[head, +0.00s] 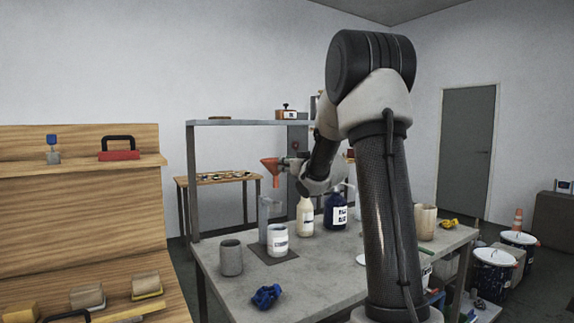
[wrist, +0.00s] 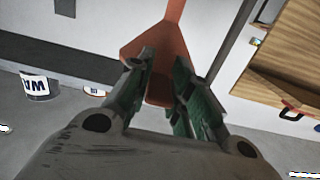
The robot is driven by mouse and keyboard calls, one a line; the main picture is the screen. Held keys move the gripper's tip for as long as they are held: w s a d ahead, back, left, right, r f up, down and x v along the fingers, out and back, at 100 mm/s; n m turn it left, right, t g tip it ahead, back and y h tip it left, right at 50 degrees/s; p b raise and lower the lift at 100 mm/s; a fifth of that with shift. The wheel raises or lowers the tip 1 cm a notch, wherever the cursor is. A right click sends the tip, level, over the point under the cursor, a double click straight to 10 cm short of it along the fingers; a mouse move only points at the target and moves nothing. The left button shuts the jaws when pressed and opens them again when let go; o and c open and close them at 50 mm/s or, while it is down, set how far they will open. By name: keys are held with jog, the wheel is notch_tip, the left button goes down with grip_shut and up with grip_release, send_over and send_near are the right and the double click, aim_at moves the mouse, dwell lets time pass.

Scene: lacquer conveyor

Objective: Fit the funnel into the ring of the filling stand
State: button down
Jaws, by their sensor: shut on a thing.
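The orange funnel (head: 271,166) is in the air, wide mouth up and spout down, above the grey table. My gripper (head: 283,165) is shut on its cone from the right; in the wrist view the funnel (wrist: 157,42) sits between the two fingers (wrist: 164,72). Below the funnel in the head view is a pale grey upright piece (head: 265,213), which looks like the filling stand, at a dark flat plate (head: 290,254). The spout is above and apart from it. I cannot make out the ring clearly. A white labelled pot (head: 278,243) stands on or over the plate.
On the table (head: 325,259) are a grey cup (head: 231,258), a cream bottle (head: 305,216), a dark blue labelled bottle (head: 336,212) and a blue crumpled item (head: 266,296). A grey overhead shelf (head: 240,122) spans behind the funnel. The table's front middle is mostly bare.

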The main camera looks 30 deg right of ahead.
jog(key=shift+f, duration=2.35)
notch_tip(320, 180, down, 6)
jog(key=shift+f, duration=0.15)
dwell(1.6)
jog(key=c, duration=1.2)
grip_release()
jog(key=s, duration=1.2)
jog(key=shift+d+r, duration=0.15)
jog(key=shift+r, duration=0.05)
